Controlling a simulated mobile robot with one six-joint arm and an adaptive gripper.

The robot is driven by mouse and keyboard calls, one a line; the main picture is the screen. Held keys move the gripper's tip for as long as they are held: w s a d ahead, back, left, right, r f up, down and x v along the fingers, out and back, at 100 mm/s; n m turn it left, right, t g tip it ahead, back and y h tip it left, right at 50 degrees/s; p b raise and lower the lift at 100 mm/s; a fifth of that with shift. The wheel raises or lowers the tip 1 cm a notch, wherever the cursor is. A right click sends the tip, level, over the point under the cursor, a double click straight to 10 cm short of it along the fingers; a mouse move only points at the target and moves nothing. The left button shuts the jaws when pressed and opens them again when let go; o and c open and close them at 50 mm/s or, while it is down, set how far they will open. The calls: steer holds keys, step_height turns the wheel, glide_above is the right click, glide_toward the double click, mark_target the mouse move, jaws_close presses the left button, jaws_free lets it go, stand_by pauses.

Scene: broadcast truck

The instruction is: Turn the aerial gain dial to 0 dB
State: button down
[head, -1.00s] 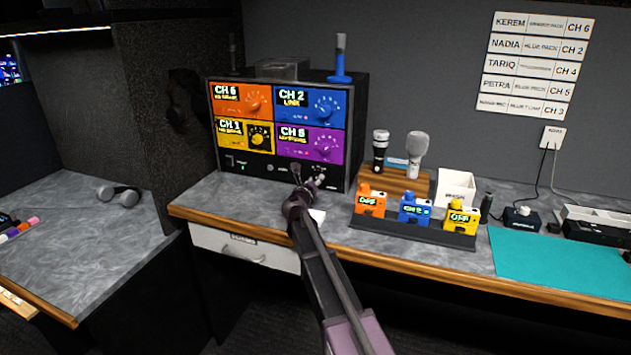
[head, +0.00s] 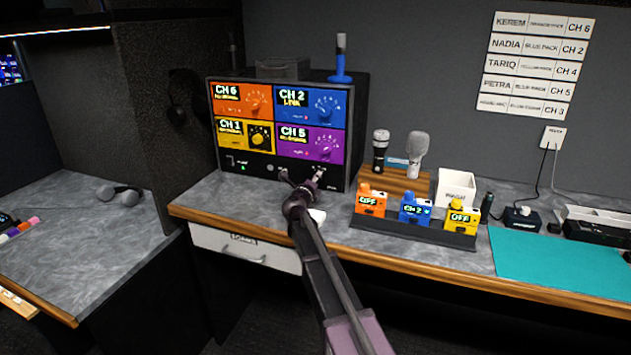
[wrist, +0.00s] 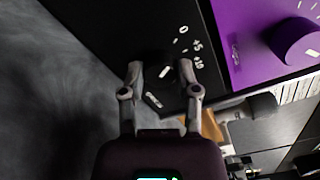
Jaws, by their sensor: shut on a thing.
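The aerial gain dial (wrist: 160,80) is a dark knob on the black lower panel of the rack, hard to make out against it. A short white mark on it slants toward the upper right in the wrist view. White scale figures, a 0 (wrist: 183,29) and others, stand above and right of it. I cannot tell which figure the mark meets. My gripper (wrist: 163,70) has one finger on each side of the dial and is shut on it. In the head view my gripper (head: 301,177) is at the rack's lower right, and hides the dial.
The rack (head: 230,165) carries orange, blue, yellow and purple channel modules. A purple module with its knob (wrist: 296,42) is close by in the wrist view. Right of my arm are a wooden microphone stand (head: 400,180) and a black tray (head: 410,232) with coloured packs.

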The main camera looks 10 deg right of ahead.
steer(key=shift+w, duration=0.1)
steer(key=shift+c, duration=1.7)
jaws_free()
steer(key=shift+m, duration=0.4)
